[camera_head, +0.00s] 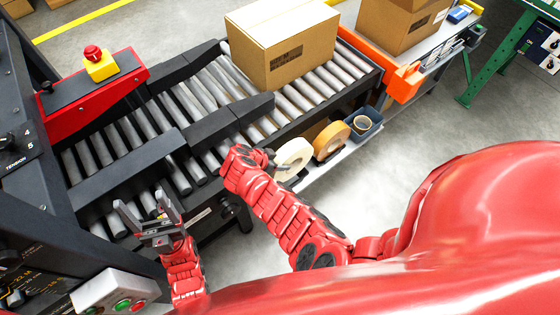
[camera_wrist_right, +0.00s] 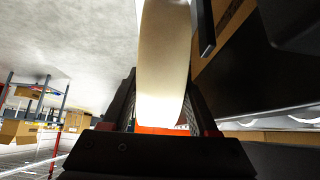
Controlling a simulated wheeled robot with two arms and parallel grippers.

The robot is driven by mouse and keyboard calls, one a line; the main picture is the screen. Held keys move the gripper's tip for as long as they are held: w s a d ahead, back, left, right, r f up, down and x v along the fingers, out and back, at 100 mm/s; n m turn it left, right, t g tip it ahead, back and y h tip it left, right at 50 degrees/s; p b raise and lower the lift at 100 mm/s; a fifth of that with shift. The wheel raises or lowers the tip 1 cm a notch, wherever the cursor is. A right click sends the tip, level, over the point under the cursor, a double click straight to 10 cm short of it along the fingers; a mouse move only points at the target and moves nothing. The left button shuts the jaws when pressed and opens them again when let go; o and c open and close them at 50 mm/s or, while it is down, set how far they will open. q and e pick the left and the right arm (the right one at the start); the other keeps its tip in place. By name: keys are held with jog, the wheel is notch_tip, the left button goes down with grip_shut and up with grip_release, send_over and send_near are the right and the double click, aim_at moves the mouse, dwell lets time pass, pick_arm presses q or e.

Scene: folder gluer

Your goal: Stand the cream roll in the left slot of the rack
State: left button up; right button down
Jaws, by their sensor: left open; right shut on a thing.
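The cream roll (camera_head: 293,158) is beside the conveyor's near side in the head view. My right gripper (camera_head: 273,161) is shut on it at its left side. In the right wrist view the cream roll (camera_wrist_right: 163,65) rises edge-on between the two fingers. My left gripper (camera_head: 148,212) is open and empty, near the front edge of the conveyor at the left. The rack's slots cannot be made out clearly; a brown panel (camera_head: 315,130) shows behind the rolls. Whether the cream roll touches a support below is hidden.
An orange-tan roll (camera_head: 331,141) stands right of the cream roll. A blue-grey bin (camera_head: 373,131) with a small roll is further right on the low shelf (camera_head: 316,173). A cardboard box (camera_head: 285,45) sits on the roller conveyor (camera_head: 118,140). Open floor lies right of the shelf.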

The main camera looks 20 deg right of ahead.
dwell(0.4)
jog(key=shift+f+b, duration=0.2)
jog(key=shift+b, duration=0.2)
jog(key=shift+f+b, duration=1.85)
jog(key=shift+b, duration=0.25)
jog(key=shift+f, duration=0.2)
jog(key=shift+f+b, duration=0.9)
jog(key=shift+b, duration=0.25)
jog(key=shift+s+f+b, duration=0.1)
jog(key=shift+f+b, duration=0.2)
